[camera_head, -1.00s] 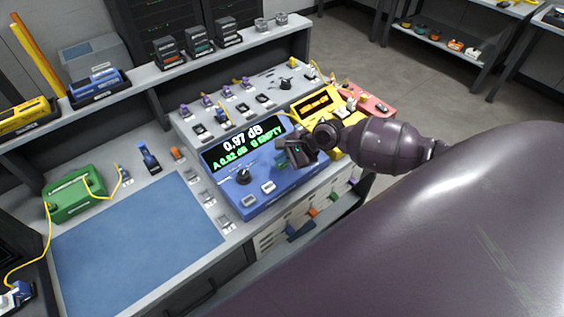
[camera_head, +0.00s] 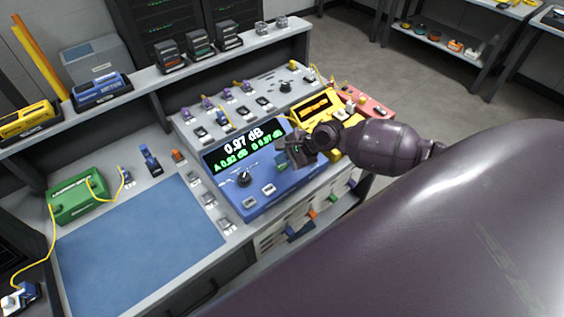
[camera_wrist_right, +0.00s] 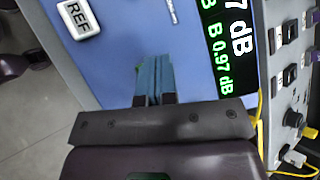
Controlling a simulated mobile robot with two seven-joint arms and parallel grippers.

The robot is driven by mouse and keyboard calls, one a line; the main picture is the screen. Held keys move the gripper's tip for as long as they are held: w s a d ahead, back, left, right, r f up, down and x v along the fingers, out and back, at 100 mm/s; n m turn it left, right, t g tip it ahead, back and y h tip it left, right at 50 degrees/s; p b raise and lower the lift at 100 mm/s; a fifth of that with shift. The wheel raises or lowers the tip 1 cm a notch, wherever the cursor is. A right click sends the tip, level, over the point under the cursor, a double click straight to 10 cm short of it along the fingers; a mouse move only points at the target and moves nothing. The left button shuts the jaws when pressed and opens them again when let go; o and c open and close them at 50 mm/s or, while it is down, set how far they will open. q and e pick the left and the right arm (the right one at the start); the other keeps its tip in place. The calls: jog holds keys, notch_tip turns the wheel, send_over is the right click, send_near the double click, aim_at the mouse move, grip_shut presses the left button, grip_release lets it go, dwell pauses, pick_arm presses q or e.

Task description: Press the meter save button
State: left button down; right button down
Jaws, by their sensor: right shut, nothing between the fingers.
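The blue meter (camera_head: 262,207) stands on the bench in the head view. Its display (camera_head: 243,146) reads 0.97 dB, with A 0.92 dB and B 0.97 dB below. A dark knob (camera_head: 244,179) and two pale buttons (camera_head: 259,195) sit on its face. My right gripper (camera_head: 291,155) is over the meter's right part, shut and empty. In the right wrist view its shut teal fingers (camera_wrist_right: 153,76) point onto the blue face, with a green bit beside the tips. A white REF button (camera_wrist_right: 77,17) is off to the left. No save label is readable; contact is unclear.
A yellow device (camera_head: 318,108) and a red one (camera_head: 370,102) stand right of the meter, close to my right arm. A sloped panel of connectors (camera_head: 265,92) lies behind. A blue mat (camera_head: 140,235) and green box (camera_head: 74,200) are at left.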

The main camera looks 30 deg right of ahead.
aim_at(283, 167)
jog(key=shift+r, duration=0.2)
dwell(0.3)
notch_tip(283, 167, up, 2)
jog(key=shift+r+p, duration=0.2)
jog(key=shift+p, duration=1)
jog(key=shift+r, duration=1.3)
